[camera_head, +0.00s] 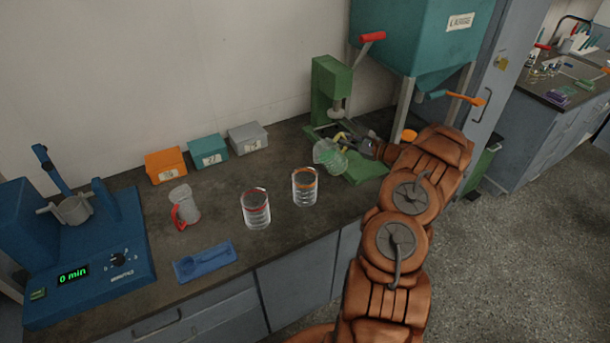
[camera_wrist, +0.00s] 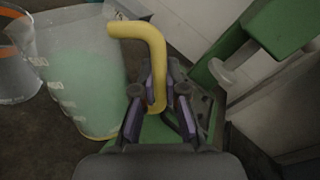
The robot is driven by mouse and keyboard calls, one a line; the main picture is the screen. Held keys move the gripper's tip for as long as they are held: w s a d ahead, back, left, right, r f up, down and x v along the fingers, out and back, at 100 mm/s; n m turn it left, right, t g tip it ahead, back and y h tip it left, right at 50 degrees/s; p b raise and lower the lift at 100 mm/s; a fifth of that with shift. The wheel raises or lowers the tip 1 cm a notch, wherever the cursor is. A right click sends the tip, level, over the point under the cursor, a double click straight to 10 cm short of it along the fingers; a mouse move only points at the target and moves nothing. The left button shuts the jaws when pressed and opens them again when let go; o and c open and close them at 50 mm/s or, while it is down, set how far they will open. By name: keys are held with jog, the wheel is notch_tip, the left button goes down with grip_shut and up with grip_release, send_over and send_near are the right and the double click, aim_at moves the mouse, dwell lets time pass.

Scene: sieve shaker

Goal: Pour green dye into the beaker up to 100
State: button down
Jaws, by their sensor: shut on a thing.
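My gripper (camera_head: 368,147) is shut on the yellow handle (camera_wrist: 150,50) of a clear jug (camera_head: 329,156) with green dye inside. The jug fills the left of the wrist view (camera_wrist: 85,75) and looks tilted, its mouth end toward the beakers. A clear beaker with an orange rim (camera_head: 305,190) stands just left of and below the jug in the head view; part of it shows at the left edge of the wrist view (camera_wrist: 14,75). Another clear beaker with a red rim (camera_head: 256,211) stands further left. Both beakers look empty. I see no stream of dye.

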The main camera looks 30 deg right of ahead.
aim_at(341, 133)
jog(key=shift+s+a+r+n+b, duration=0.1)
jog(key=shift+a+r+n+b, duration=0.1)
jog(key=shift+a+n+b, duration=0.25)
jog(key=shift+a+r+n, duration=0.2)
jog(key=shift+a+n, duration=0.05)
jog(key=shift+a, duration=0.1)
jog(key=shift+s+a+r+n+h+b, duration=0.1)
jog(key=shift+a+r+n+h+b, duration=0.1)
jog(key=shift+a+r+n+b, duration=0.3)
jog(key=shift+s+a+r+n+h+b, duration=0.1)
jog(key=shift+a+r+n+h+b, duration=0.1)
jog(key=shift+r+n+b, duration=0.45)
jog(key=shift+a+r+n+h+b, duration=0.2)
jog(key=shift+a+r+n, duration=0.15)
jog(key=shift+r, duration=0.55)
dwell(2.6)
jog(key=shift+w+d+f+m+p, duration=0.1)
jog(key=shift+d+f+m+p, duration=0.2)
jog(key=shift+p, duration=0.3)
jog(key=shift+d+f+m+y+p, duration=0.15)
jog(key=shift+d+f+m+p, duration=0.15)
jog(key=shift+f, duration=0.2)
jog(key=shift+d+f+m+y+p, duration=0.1)
jog(key=shift+d+f+m+p, duration=0.1)
jog(key=shift+f+m, duration=0.25)
jog(key=shift+d+f+m+y+p, duration=0.15)
jog(key=shift+f+m+p, duration=0.1)
jog(key=shift+f, duration=0.35)
